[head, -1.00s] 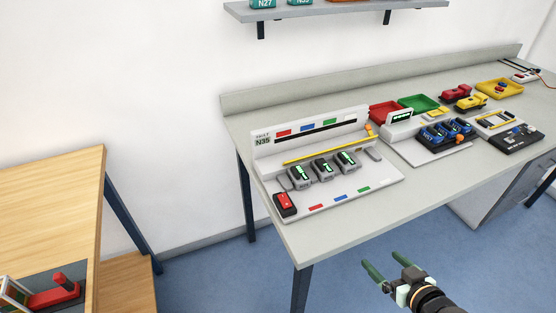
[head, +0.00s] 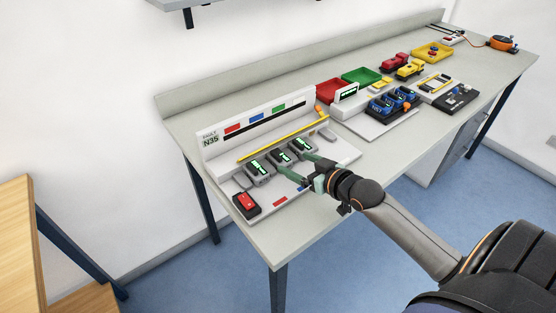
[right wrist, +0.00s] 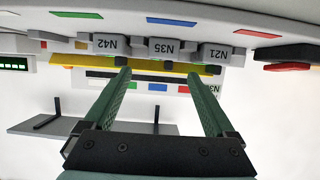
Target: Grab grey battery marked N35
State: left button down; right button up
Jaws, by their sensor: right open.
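The grey battery marked N35 (right wrist: 165,47) is the middle one of three grey batteries in the right wrist view, between N42 (right wrist: 107,43) and N21 (right wrist: 216,53). In the head view the middle battery (head: 282,159) sits on a white charging stand (head: 222,163) with a green display on top; its label is not readable there. My right gripper (head: 292,163) is open and empty, its fingertips close in front of this row. In the right wrist view its two green fingers (right wrist: 158,70) point at the N35 battery, which shows beyond the tips and between them. My left gripper is out of view.
A yellow bar (head: 270,145) runs behind the batteries. To the right are a red tray (head: 332,90), a green tray (head: 361,77) and blue batteries on a black holder. The table's front strip is clear.

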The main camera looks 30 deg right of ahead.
aim_at(283, 159)
jog(key=shift+x, duration=3.4)
jog(key=shift+s+a+f, duration=0.1)
jog(key=shift+a+f, duration=0.05)
jog(key=shift+c, duration=0.2)
grip_shut()
